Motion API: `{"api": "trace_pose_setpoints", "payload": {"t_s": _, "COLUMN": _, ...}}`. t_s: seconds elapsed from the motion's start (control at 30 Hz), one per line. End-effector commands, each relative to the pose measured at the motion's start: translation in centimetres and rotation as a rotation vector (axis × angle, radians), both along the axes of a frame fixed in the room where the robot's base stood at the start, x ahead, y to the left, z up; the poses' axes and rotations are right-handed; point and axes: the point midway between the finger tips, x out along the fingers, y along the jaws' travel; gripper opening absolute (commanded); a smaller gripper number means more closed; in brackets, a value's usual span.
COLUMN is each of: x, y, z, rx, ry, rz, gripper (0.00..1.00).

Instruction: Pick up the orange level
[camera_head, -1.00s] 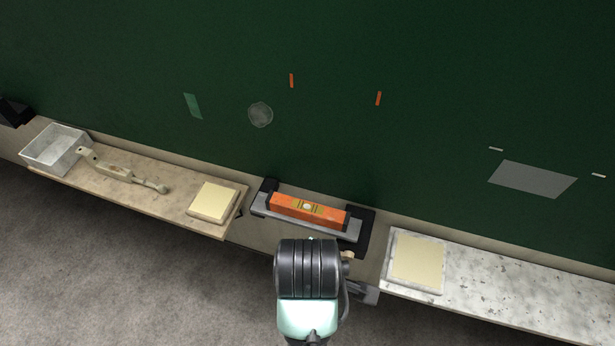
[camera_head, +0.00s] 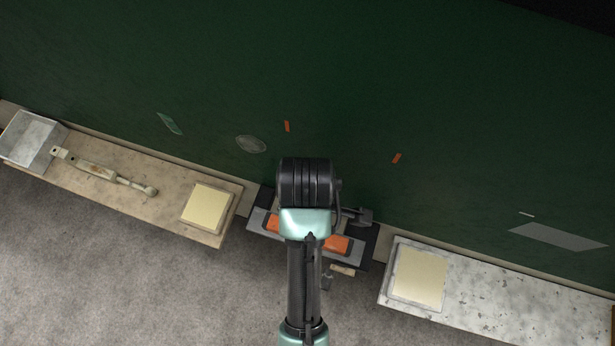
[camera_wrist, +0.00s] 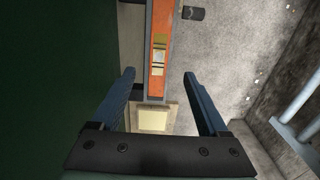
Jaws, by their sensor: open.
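The orange level (camera_head: 337,243) lies on a grey ledge (camera_head: 257,220) at the centre of the head view. My arm hides its middle, so only parts show on either side. In the wrist view the level (camera_wrist: 161,25) runs down from the top edge, with its yellowish vial section facing the camera. My gripper (camera_wrist: 159,78) is open and empty. Its two blue fingers appear to either side of the level's near end, with gaps on both sides. I cannot tell how far above the level the fingertips are.
A wooden board (camera_head: 120,205) at left carries a metal box (camera_head: 31,140), a pale long tool (camera_head: 103,172) and a cream pad (camera_head: 206,208). A speckled slab (camera_head: 500,300) at right carries another cream pad (camera_head: 420,274). A dark green wall (camera_head: 330,80) rises behind.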

Motion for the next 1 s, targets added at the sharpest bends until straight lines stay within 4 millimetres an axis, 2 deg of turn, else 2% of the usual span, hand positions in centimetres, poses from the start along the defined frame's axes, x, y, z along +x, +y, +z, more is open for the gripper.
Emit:
{"api": "trace_pose_setpoints", "payload": {"t_s": 0.1, "x": -0.2, "y": 0.0, "z": -2.4, "rx": 0.000, "ry": 0.006, "rz": -0.001, "gripper": 0.78}}
{"api": "trace_pose_setpoints", "payload": {"t_s": 0.23, "x": 0.0, "y": 0.0, "z": -4.3, "rx": 0.000, "ry": 0.003, "rz": -0.001, "gripper": 0.78}}
{"api": "trace_pose_setpoints", "payload": {"t_s": 0.47, "x": 0.0, "y": 0.0, "z": -5.6, "rx": -0.001, "ry": 0.001, "rz": -0.001, "gripper": 0.78}}
{"api": "trace_pose_setpoints", "payload": {"t_s": 0.8, "x": 0.2, "y": -0.2, "z": -9.7, "rx": 0.000, "ry": 0.000, "rz": -0.001, "gripper": 0.78}}
{"api": "trace_pose_setpoints", "payload": {"t_s": 1.0, "x": 0.3, "y": -0.2, "z": -10.4, "rx": 0.000, "ry": -0.003, "rz": 0.000, "gripper": 0.78}}
